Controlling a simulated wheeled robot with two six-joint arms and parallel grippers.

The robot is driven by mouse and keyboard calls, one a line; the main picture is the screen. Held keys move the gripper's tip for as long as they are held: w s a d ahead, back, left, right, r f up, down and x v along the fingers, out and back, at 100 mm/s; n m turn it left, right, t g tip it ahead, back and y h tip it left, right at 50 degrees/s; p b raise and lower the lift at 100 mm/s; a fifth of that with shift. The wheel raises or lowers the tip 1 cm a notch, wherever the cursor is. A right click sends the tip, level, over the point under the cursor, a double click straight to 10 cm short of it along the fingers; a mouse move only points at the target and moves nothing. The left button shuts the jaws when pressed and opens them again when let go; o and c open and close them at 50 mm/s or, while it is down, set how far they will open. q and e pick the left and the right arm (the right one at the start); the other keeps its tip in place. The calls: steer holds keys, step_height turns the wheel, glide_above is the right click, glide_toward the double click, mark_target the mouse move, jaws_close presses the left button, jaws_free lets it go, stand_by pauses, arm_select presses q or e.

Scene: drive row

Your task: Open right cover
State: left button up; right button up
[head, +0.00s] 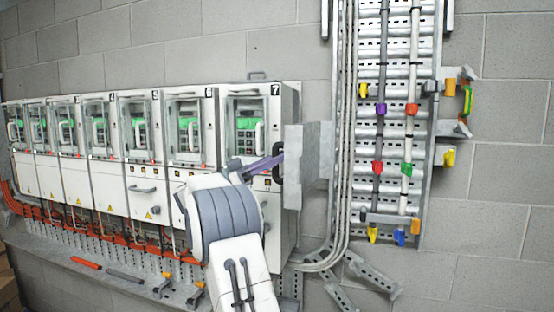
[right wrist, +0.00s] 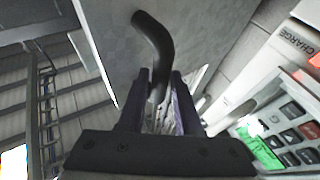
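A row of numbered white drive cabinets lines the wall in the head view, and cabinet 7 (head: 246,95) is at its right end. A flat grey cover plate (head: 308,150) stands beside cabinet 7's right edge; how it is attached is hidden. A black bent handle (head: 278,163) is on its left side. My right gripper (head: 268,163) has purple fingers and is at this handle. In the right wrist view the handle (right wrist: 152,38) runs down between the fingertips (right wrist: 161,80), which close on both sides of it, before the grey plate (right wrist: 110,35). My left gripper is not in view.
A keypad (right wrist: 288,125) and a CHARGE label show at right in the right wrist view. Grey conduits (head: 345,110) and a cable ladder (head: 397,120) with coloured clips are right of the plate. A shelf (head: 95,255) holds tools below the cabinets.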

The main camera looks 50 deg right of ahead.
steer(key=shift+o, duration=0.6)
steer(key=shift+a, duration=0.1)
steer(key=shift+f, duration=0.15)
steer(key=b+v, duration=0.8)
steer(key=v, duration=0.2)
steer(key=shift+w+a+b, duration=0.15)
steer(key=shift+a+b, duration=0.05)
steer(key=shift+b, duration=0.15)
